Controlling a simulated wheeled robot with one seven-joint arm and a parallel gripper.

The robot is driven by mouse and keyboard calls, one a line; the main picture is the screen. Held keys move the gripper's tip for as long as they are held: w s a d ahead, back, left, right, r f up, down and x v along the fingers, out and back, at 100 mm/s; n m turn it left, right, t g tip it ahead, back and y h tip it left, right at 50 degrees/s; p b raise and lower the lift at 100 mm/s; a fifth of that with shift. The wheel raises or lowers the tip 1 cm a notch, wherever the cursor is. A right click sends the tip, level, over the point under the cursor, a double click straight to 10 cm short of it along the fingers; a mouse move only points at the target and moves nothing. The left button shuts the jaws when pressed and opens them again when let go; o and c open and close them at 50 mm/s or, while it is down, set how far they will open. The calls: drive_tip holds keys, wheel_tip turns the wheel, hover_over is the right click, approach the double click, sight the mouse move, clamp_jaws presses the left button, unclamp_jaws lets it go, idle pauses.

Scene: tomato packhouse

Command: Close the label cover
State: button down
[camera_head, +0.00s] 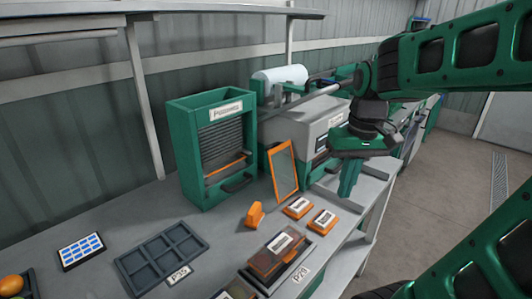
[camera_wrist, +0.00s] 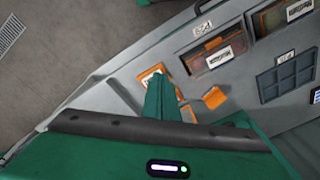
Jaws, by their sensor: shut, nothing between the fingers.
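The label cover appears to be the orange-framed clear panel (camera_head: 283,171), standing upright and slightly tilted in front of the grey label machine (camera_head: 305,125). My gripper (camera_head: 347,188) is shut and empty, pointing down to the right of the panel, apart from it and above the bench's right edge. In the wrist view my shut fingers (camera_wrist: 162,98) partly cover orange-edged label pieces (camera_wrist: 150,76). I cannot clearly make out the panel in the wrist view.
A green cabinet (camera_head: 176,150) with a shutter stands left of the machine. An orange stand (camera_head: 255,215), two small orange-based label blocks (camera_head: 298,207), a brown-lidded box (camera_head: 273,256) and a dark compartment tray (camera_head: 142,272) lie on the grey bench. Floor is clear on the right.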

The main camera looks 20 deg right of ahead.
drive_tip(key=w+a+r+n+t+y, duration=0.1)
drive_tip(key=w+a+r+n, duration=0.2)
drive_tip(key=w, duration=0.7)
drive_tip(key=w+a+r+n, duration=0.4)
drive_tip(key=w, duration=0.6)
drive_tip(key=w+a+r+n+t+y, duration=0.1)
drive_tip(key=w+a+r+n, duration=0.2)
drive_tip(key=w, duration=0.7)
drive_tip(key=s+x, duration=0.1)
drive_tip(key=x, duration=0.9)
drive_tip(key=shift+s+d+r, duration=0.1)
drive_tip(key=shift+s+d, duration=1.15)
drive_tip(key=shift+s, duration=0.2)
drive_tip(key=shift+d, duration=0.1)
